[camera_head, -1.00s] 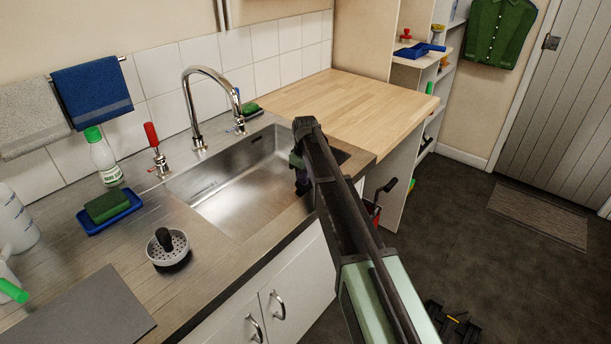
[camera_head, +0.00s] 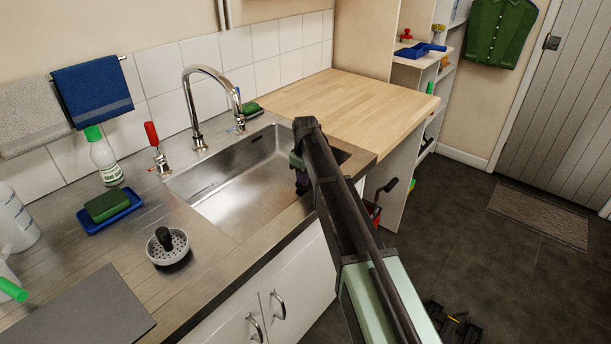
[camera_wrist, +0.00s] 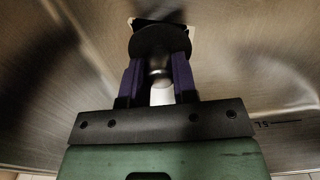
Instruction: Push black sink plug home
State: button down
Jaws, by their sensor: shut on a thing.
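In the wrist view, the black sink plug (camera_wrist: 160,40) shows as a dark round disc with a shiny rounded stem. The two purple fingers of my gripper (camera_wrist: 159,63) are closed on either side of the stem. The plug is just beyond the fingertips, over the steel sink floor. A dark patch with a pale edge (camera_wrist: 176,21) shows behind the disc; I cannot tell whether the plug sits in an opening there. In the head view, my gripper (camera_head: 301,176) is down inside the sink basin (camera_head: 238,193) at its right end, and my arm hides the plug.
A strainer basket with a black knob (camera_head: 168,248) stands on the counter left of the sink. A sponge tray (camera_head: 127,204) lies further left. The wooden worktop (camera_head: 330,105) is clear.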

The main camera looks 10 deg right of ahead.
jog(key=shift+s+r, duration=0.1)
jog(key=shift+r, duration=0.05)
dwell(0.5)
jog(key=shift+s, duration=0.1)
dwell(0.9)
notch_tip(320, 180, up, 10)
jog(key=p, duration=1)
jog(key=shift+f, duration=0.2)
notch_tip(320, 180, down, 9)
jog(key=b, duration=0.9)
jog(key=shift+f, duration=0.15)
jog(key=shift+f, duration=0.1)
dwell(0.3)
jog(key=shift+f+b, duration=0.25)
jog(key=shift+b, duration=0.25)
jog(key=shift+r, duration=0.15)
dwell(2.2)
